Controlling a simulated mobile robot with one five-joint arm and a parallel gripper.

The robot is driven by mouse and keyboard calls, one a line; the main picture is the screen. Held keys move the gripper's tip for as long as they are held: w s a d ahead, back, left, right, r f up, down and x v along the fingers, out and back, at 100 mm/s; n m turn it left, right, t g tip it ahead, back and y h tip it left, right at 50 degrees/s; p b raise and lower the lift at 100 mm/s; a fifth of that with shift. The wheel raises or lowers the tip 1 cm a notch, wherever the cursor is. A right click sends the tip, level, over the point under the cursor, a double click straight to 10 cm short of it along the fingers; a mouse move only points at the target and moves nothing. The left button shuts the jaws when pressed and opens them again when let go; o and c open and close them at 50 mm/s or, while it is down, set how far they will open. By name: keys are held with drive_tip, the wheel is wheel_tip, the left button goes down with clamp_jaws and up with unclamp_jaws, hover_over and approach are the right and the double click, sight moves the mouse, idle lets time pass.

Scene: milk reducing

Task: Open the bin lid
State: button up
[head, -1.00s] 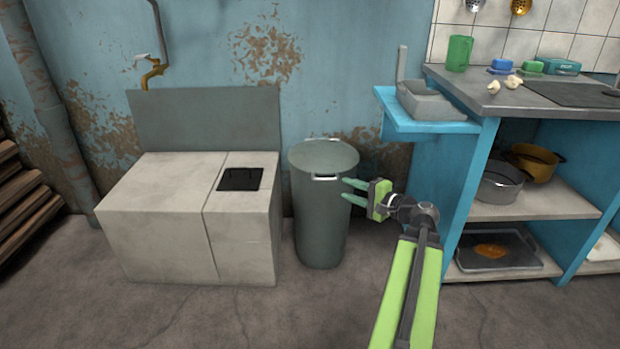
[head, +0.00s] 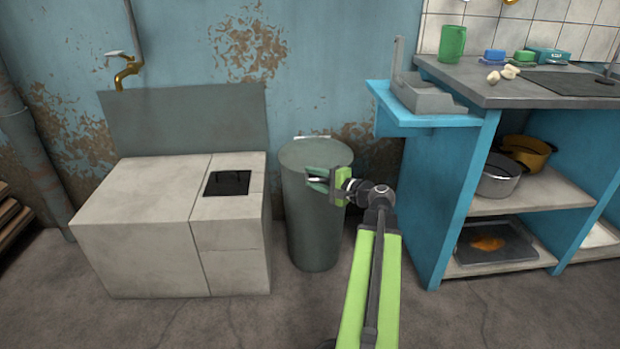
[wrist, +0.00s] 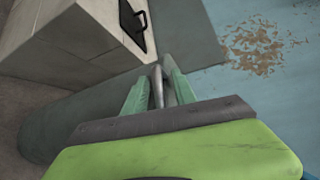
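The grey-green bin (head: 310,235) stands upright against the wall, its round lid (head: 315,153) down on top. A pale handle (head: 318,180) at the front rim is partly hidden by my gripper. My gripper (head: 316,180) is at the bin's front edge, its green fingers apart, one above and one below the handle. In the wrist view, the fingers (wrist: 158,82) point along the bin's side (wrist: 60,125) with a grey metal bar between them. Whether they touch the bar I cannot tell.
A pale cabinet (head: 130,225) with a black panel stands close left of the bin. A blue shelf unit (head: 450,200) with a grey worktop (head: 490,90) stands to the right. Bare floor lies in front.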

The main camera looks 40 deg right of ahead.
clamp_jaws()
drive_tip(key=shift+a, duration=0.1)
drive_tip(key=shift+a, duration=0.1)
idle(1.0)
